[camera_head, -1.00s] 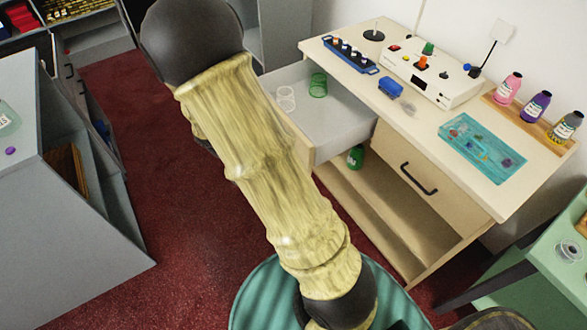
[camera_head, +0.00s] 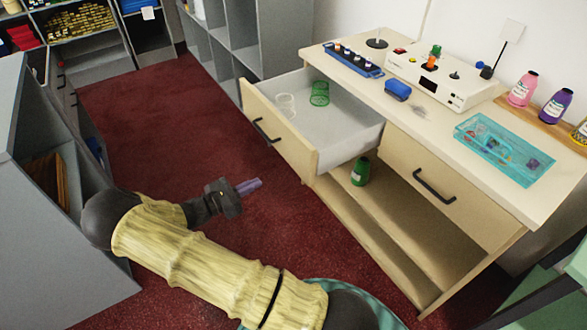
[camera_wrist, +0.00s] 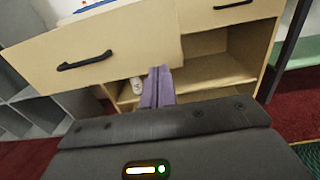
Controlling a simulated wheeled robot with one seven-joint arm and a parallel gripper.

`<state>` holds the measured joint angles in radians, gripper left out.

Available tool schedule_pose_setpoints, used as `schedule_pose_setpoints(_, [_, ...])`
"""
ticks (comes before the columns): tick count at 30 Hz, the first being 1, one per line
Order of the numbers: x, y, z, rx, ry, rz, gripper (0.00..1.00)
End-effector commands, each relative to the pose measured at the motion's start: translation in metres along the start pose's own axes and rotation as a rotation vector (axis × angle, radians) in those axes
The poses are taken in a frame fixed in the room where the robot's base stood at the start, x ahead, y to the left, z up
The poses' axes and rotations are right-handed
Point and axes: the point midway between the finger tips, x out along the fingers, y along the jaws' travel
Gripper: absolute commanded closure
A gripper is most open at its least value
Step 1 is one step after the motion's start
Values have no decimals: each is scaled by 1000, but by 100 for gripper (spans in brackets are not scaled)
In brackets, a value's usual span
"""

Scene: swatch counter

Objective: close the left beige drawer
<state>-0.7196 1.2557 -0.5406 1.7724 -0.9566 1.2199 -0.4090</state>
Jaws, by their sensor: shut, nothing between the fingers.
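The left beige drawer (camera_head: 283,138) of the counter stands pulled far out in the head view, its black handle (camera_head: 266,131) on the front. Its grey tray holds a clear cup (camera_head: 286,105) and a green mesh cup (camera_head: 320,93). My gripper (camera_head: 250,187), with purple fingers, is shut and empty. It is in front of the drawer, apart from it and lower in the picture, over the red floor. In the wrist view, the drawer front (camera_wrist: 110,45) fills the upper left, and the shut fingers (camera_wrist: 158,87) show below its right end.
The right drawer (camera_head: 440,185) is shut. A green bottle (camera_head: 360,171) stands on the open shelf below. The countertop holds a control box (camera_head: 440,80), a blue sponge (camera_head: 398,90) and a teal tray (camera_head: 506,150). Grey cabinets stand at left. Red floor (camera_head: 165,120) before the drawer is clear.

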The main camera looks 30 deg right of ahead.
Motion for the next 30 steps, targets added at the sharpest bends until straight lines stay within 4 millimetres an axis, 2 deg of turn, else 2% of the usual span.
schedule_pose_setpoints(5, [2,0,0,0,2,-2,100])
schedule_pose_setpoints(11, [21,-1,0,0,1,-4,100])
schedule_pose_setpoints(30, [128,-2,-1,1,3,-5,100])
